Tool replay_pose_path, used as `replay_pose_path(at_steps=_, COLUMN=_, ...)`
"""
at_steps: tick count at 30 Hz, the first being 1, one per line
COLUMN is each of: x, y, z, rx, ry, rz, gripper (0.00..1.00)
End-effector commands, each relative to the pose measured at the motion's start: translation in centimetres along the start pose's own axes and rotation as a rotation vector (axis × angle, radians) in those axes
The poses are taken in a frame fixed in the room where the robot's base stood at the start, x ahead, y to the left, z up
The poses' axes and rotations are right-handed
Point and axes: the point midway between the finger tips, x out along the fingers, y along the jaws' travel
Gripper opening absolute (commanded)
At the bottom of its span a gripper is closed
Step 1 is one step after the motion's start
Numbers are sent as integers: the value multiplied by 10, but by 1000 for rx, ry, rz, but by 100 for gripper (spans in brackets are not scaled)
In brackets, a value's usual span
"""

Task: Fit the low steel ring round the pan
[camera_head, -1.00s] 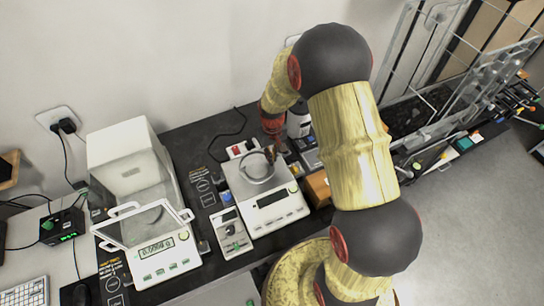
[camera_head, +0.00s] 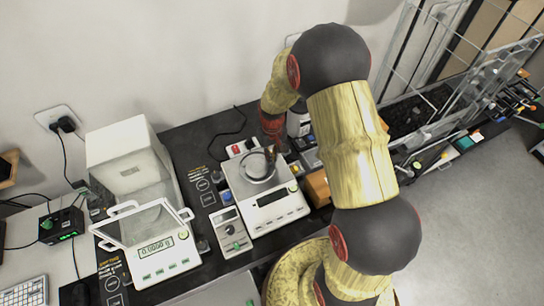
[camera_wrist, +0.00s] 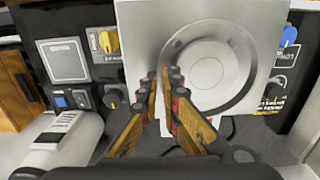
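The low steel ring (camera_head: 246,178) is at the round pan of the middle balance (camera_head: 272,213) in the head view. In the wrist view, the ring (camera_wrist: 243,100) shows as a wide circle around the smaller pale disc of the pan (camera_wrist: 203,73). My gripper (camera_wrist: 161,76) comes down at the ring's left edge in that view, its fingers close together with a narrow gap at the ring's wall. It appears shut on the ring. In the head view my gripper (camera_head: 271,153) is at the pan's back right. Whether the ring rests fully on the balance top cannot be told.
A balance with a glass draft shield (camera_head: 152,240) stands at the left. A small grey control box (camera_head: 232,230) stands between the balances. An orange-brown box (camera_head: 318,187) and small devices are close on the right. A bottle (camera_head: 297,124) stands behind.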

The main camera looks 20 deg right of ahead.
Motion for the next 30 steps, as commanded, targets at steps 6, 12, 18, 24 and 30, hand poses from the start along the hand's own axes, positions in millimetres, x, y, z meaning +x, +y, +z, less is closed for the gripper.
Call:
replay_pose_path(at_steps=6, x=7, y=0, z=0, rx=0, ry=0, rz=0, gripper=0)
replay_pose_path(at_steps=12, x=12, y=0, z=0, rx=0, ry=0, rz=0, gripper=0)
replay_pose_path(at_steps=18, x=16, y=0, z=0, rx=0, ry=0, rz=0, gripper=0)
replay_pose_path(at_steps=24, x=16, y=0, z=0, rx=0, ry=0, rz=0, gripper=0)
replay_pose_path(at_steps=30, x=16, y=0, z=0, rx=0, ry=0, rz=0, gripper=13)
